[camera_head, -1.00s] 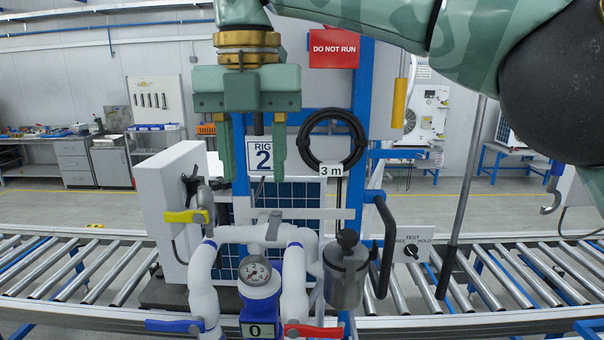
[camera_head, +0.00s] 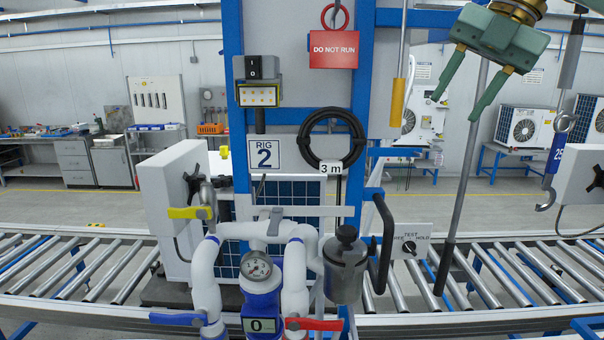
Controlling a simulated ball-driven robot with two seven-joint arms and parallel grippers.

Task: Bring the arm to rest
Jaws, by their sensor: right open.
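My right gripper (camera_head: 458,100) hangs in from the top right, tilted, with its two green fingers apart and nothing between them. It is in the air, to the right of the rig's blue frame (camera_head: 363,90) and clear of it. Most of my right arm is outside the view. My left gripper does not show.
The rig has a red DO NOT RUN sign (camera_head: 333,49), a black coiled hose (camera_head: 329,139), a gauge (camera_head: 256,267), a yellow-handled valve (camera_head: 190,212) and a grey canister (camera_head: 346,265). A grey pole (camera_head: 465,160) stands near my right gripper. A roller conveyor (camera_head: 95,275) runs behind.

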